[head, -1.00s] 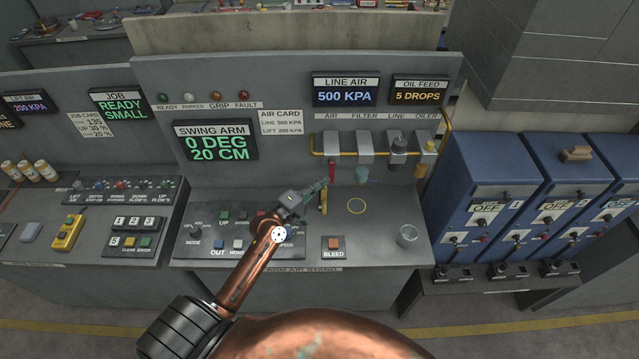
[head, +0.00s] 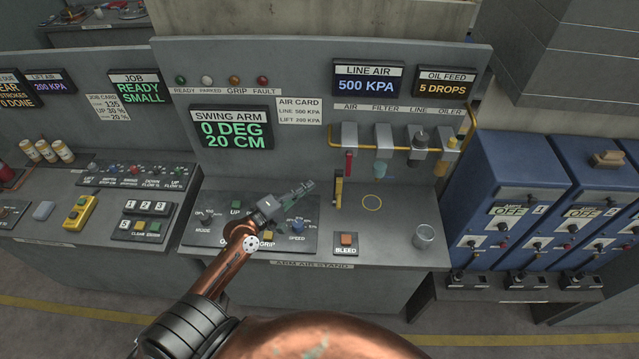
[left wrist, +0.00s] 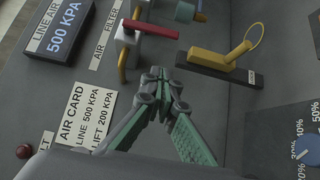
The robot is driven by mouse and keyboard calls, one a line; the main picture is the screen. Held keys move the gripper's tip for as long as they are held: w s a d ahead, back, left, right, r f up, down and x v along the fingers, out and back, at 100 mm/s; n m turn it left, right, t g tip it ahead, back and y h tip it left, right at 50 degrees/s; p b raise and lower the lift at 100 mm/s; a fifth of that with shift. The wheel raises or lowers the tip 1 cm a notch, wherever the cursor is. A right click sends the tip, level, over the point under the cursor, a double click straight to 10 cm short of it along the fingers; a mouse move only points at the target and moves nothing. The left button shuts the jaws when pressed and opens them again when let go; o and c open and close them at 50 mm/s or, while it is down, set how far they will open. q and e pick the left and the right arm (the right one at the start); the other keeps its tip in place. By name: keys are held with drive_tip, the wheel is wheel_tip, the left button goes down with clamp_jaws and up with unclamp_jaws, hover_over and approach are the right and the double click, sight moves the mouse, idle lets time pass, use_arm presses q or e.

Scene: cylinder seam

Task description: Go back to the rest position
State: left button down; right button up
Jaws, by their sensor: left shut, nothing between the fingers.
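My left gripper (head: 306,187) is shut and empty. It hovers over the control panel of the air stand (head: 410,250), above the buttons and knobs. The yellow lever (head: 338,188) stands to its right, apart from it. In the left wrist view the closed green fingertips (left wrist: 157,76) point toward the back panel, below the red-handled valve (left wrist: 148,29) and left of the yellow lever (left wrist: 212,65). The gripper and its copper arm hide part of the control panel. My right gripper is not in view.
The back panel carries the swing arm display (head: 231,128), the line air display (head: 368,82) and a row of air fittings. A glass cup (head: 424,237) and the bleed button (head: 346,240) are at the stand's right. Blue cabinets (head: 510,185) stand further right.

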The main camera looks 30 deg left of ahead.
use_arm(q)
drive_tip(key=shift+v, duration=0.8)
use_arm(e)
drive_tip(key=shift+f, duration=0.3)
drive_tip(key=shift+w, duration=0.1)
